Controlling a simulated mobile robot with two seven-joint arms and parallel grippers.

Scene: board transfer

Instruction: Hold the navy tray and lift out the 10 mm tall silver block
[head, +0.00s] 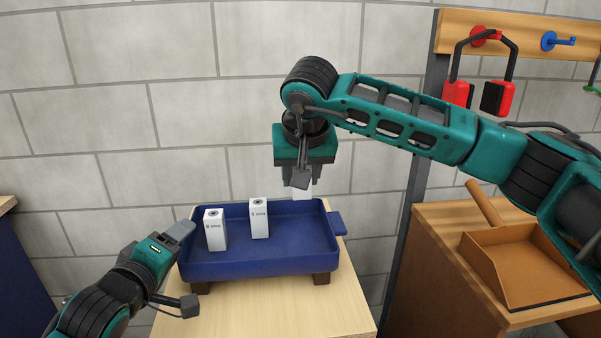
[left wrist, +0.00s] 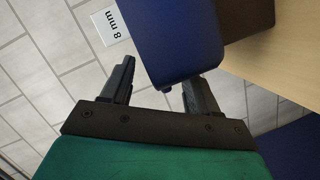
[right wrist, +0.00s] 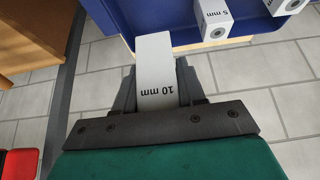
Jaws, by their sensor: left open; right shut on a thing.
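The navy tray (head: 290,262) stands on dark feet on a light wooden table. My right gripper (right wrist: 155,85) is shut on a pale silver block marked 10 mm (right wrist: 154,65). In the head view that block's lower end (head: 302,192) shows at the tray's back rim near the right corner; its clearance is hard to judge. My left gripper (head: 180,231) is open at the tray's left end. In the left wrist view its fingers (left wrist: 160,92) lie either side of the tray's end (left wrist: 185,40); whether they touch it I cannot tell.
Two pale blocks stand upright in the tray, a left one (head: 215,230) and a middle one (head: 259,218). Wrist views show labels 8 mm (left wrist: 112,26) and 5 mm (right wrist: 213,20). A brown dustpan-like tray (head: 520,265) lies on a wooden cabinet at the right.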

